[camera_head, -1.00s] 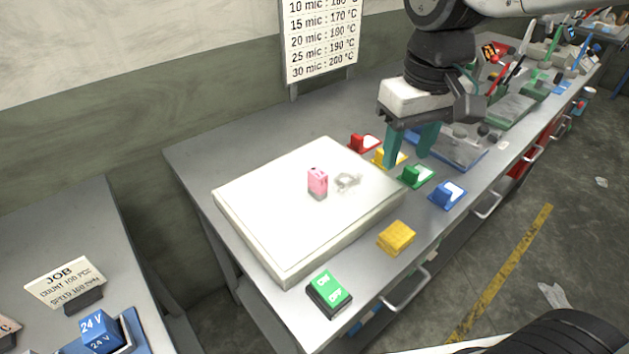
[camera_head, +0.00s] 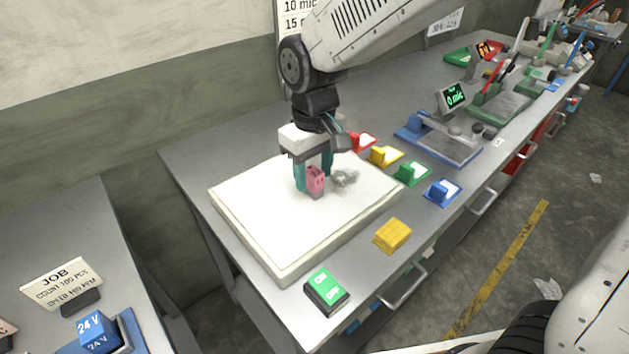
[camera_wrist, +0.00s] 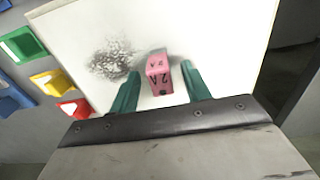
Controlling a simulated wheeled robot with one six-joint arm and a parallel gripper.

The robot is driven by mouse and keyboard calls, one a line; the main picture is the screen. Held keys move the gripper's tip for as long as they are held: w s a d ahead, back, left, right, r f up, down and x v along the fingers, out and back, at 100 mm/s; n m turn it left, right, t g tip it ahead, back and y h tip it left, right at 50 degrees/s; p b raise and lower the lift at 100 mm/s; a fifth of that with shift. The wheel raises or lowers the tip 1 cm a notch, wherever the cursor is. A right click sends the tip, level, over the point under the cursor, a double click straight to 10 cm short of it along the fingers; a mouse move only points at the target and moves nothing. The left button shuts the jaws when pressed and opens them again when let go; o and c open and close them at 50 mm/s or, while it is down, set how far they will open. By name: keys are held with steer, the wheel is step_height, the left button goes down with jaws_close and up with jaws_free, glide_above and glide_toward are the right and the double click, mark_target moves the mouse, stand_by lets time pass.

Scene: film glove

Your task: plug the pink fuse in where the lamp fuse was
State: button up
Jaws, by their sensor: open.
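The pink fuse (camera_head: 316,181) stands on the white panel (camera_head: 245,225), beside a dark smudge. I cannot tell whether either finger touches the fuse. No lamp fuse or empty socket can be made out with certainty.
Red (camera_head: 362,141), yellow (camera_head: 384,156), green (camera_head: 411,173) and blue (camera_head: 441,191) holders line the panel's right side. A yellow block (camera_head: 392,235) and a green ON/OFF switch (camera_head: 326,290) stand near the front edge. A gauge stand (camera_head: 452,98) is farther back.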

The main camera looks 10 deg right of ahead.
steer(key=shift+f, duration=0.65)
jaws_close()
steer(key=shift+r, duration=0.2)
